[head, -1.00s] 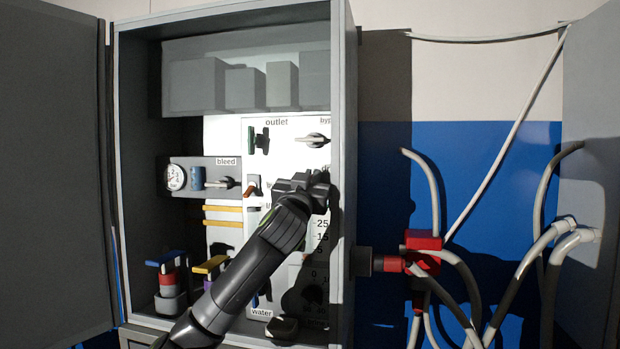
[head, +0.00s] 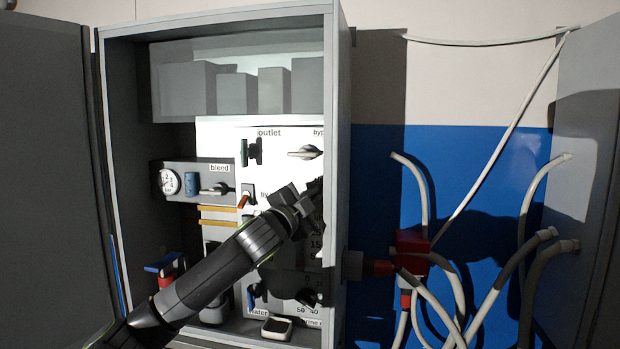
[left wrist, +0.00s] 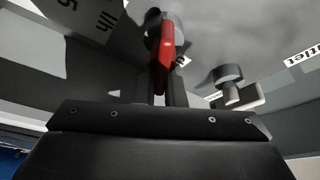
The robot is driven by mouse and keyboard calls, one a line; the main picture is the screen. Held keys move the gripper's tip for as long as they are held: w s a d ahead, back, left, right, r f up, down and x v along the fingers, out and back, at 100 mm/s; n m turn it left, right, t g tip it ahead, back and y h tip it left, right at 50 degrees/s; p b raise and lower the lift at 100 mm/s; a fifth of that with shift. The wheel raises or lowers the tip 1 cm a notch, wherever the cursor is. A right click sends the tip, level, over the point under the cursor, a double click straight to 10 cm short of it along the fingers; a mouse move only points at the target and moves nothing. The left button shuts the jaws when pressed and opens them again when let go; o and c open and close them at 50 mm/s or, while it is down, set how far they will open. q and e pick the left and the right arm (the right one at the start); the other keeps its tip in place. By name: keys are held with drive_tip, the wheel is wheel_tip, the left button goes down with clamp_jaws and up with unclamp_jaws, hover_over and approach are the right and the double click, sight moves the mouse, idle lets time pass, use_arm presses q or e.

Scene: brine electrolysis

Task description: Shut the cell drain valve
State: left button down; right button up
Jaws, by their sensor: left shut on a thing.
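My left gripper (head: 312,194) reaches into the open grey cabinet at the right side of its white panel (head: 285,142). In the left wrist view a red lever handle (left wrist: 163,58) on a grey round hub stands between the jaws, and the gripper is shut on it. It sits where the drain valve is, below the bypass valve (head: 305,153). The label beside the lever is mostly covered. In the head view the gripper and the cabinet's side wall hide the lever. My right gripper is not in view.
The cabinet's right wall (head: 337,170) stands close beside the gripper. The green outlet valve (head: 245,152), an orange switch (head: 244,201) and the bleed valve (head: 216,189) are to the left. A gauge (head: 169,182) is further left. Hoses (head: 430,200) hang outside on the right.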

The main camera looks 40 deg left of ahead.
use_arm(q)
drive_tip(key=shift+r+m+p, duration=0.1)
drive_tip(key=shift+m+p, duration=0.35)
drive_tip(key=shift+m, duration=0.05)
drive_tip(key=shift+d+f+m+g+h+p, duration=0.15)
drive_tip(key=shift+m+g+h+p, duration=0.1)
drive_tip(key=shift+m, duration=0.25)
drive_tip(key=shift+a+f+m+g+h+p, duration=0.15)
drive_tip(key=shift+m+g+p, duration=0.1)
drive_tip(key=shift+m, duration=0.25)
drive_tip(key=shift+d+f+m+g+h, duration=0.15)
drive_tip(key=shift+f+m+g, duration=0.15)
drive_tip(key=shift+m, duration=0.55)
drive_tip(key=shift+f+m+g+h, duration=0.15)
drive_tip(key=shift+f+m+g, duration=0.15)
drive_tip(key=shift+m, duration=0.55)
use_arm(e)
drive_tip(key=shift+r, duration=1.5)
use_arm(q)
drive_tip(key=c, duration=1.5)
unclamp_jaws()
drive_tip(key=shift+w, duration=0.1)
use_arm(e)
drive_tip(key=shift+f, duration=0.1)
